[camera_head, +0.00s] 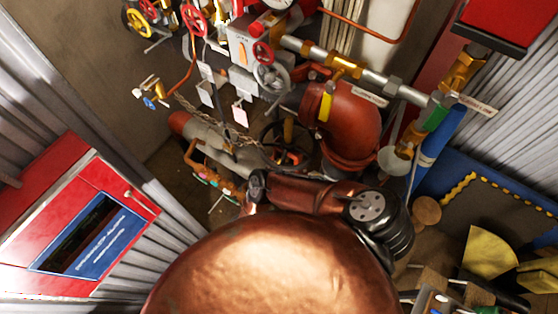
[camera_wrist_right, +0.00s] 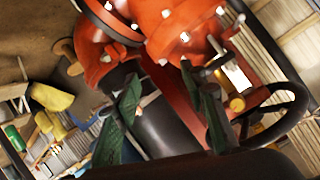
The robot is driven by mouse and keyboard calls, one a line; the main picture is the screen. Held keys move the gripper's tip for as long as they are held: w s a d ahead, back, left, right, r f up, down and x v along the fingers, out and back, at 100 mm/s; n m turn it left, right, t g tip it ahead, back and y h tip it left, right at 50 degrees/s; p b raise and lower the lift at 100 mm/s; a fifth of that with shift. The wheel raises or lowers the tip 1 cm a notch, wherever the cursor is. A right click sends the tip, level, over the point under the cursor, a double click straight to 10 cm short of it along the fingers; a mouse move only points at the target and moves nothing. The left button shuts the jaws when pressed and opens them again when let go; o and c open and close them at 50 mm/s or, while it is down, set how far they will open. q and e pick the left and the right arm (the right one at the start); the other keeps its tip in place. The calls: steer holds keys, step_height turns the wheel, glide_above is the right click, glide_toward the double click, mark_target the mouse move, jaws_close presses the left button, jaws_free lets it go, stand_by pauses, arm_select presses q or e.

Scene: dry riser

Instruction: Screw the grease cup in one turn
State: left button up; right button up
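In the right wrist view my right gripper (camera_wrist_right: 165,115) shows two dark green finger pads standing well apart. No held object can be made out between them; a dark grey cylinder (camera_wrist_right: 165,125) lies behind the gap. A small yellow brass fitting (camera_wrist_right: 237,103) sits just right of the right finger, beside a valve; I cannot tell whether it is the grease cup. I cannot pick out the grease cup for certain in either view. In the head view my right gripper cannot be made out clearly, as arm links cover that area. My left gripper is not in view.
Brass and steel pipework (camera_head: 345,64) runs above. A red cabinet (camera_head: 80,215) is at left. Red flanged pipes (camera_wrist_right: 170,25) and a dark handwheel (camera_wrist_right: 292,95) crowd the wrist view.

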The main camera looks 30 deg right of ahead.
steer(key=w+d+r+n+t+h, duration=0.1)
steer(key=w+d+r, duration=0.2)
steer(key=d, duration=0.1)
steer(key=w+d+r+n+t+h, duration=0.1)
steer(key=w+d+r+n, duration=0.1)
steer(key=d+r, duration=0.2)
steer(key=w+d+r+n+t+h+p, duration=0.1)
steer(key=w+d+r+n, duration=0.1)
steer(key=w+d+r, duration=0.1)
steer(key=shift+w+d+r+h, duration=0.35)
steer(key=shift+d+r, duration=0.2)
steer(key=shift+r, duration=0.2)
steer(key=shift+w+d+t, duration=0.3)
steer(key=shift+d, duration=0.3)
steer(key=shift+c, duration=0.3)
jaws_close()
